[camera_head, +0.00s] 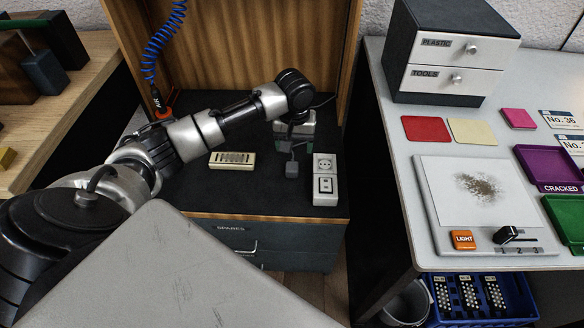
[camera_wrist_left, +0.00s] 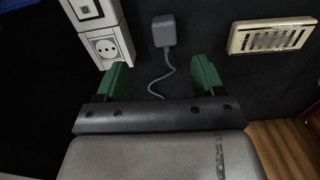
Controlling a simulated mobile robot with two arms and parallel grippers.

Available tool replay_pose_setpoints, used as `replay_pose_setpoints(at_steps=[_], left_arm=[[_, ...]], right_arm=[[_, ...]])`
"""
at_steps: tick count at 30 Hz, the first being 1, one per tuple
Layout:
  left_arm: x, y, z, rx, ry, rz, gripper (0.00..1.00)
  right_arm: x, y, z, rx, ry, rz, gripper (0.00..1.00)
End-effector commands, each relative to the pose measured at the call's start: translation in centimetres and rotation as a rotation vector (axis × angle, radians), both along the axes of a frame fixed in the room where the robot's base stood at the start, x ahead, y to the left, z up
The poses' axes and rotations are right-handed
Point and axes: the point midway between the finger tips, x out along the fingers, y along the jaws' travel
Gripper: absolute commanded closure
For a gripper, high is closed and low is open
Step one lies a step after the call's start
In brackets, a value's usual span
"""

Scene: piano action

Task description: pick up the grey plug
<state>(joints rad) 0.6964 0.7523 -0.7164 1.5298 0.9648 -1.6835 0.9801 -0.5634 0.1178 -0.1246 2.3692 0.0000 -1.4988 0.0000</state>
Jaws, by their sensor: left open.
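The grey plug (camera_wrist_left: 164,31) lies on the dark bench top in the left wrist view, with its grey cable curling back between my fingers. In the head view the plug (camera_head: 292,169) sits between the cream vent and the white socket block. My left gripper (camera_wrist_left: 160,75) is open, its two green-padded fingers apart. The plug is ahead of the fingertips, roughly between their lines, and nothing is held. In the head view the left gripper (camera_head: 294,140) is just behind the plug, partly covered by my wrist. My right gripper is not in view.
A white socket block (camera_head: 325,180) stands close right of the plug. A cream slotted vent (camera_head: 232,159) lies to its left. The wooden cabinet back (camera_head: 240,50) rises behind. Dark bench top is bare in front of the plug. A white table (camera_head: 405,130) stands right.

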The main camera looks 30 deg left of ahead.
Motion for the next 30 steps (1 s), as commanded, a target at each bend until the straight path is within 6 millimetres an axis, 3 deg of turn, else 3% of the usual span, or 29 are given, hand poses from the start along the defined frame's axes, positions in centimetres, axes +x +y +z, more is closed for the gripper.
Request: replay_pose_setpoints(at_steps=[3, 8, 20, 23, 30], left_arm=[[0.5, 0.9, 0.1, 0.002, 0.006, 0.044, 0.32], [0.4, 1.0, -2.6, 0.002, 0.008, 0.047, 0.32], [-0.1, 0.7, -6.7, 0.003, 0.007, 0.043, 0.32], [-0.6, 0.4, -8.5, 0.003, 0.006, 0.043, 0.32], [-0.5, 0.4, -10.0, 0.002, 0.004, 0.043, 0.32]], right_arm=[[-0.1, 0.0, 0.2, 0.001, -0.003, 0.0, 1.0], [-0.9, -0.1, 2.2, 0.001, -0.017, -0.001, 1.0], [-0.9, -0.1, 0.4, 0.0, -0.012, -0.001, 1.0], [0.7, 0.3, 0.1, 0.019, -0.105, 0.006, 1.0], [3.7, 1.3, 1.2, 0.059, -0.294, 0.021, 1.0]])
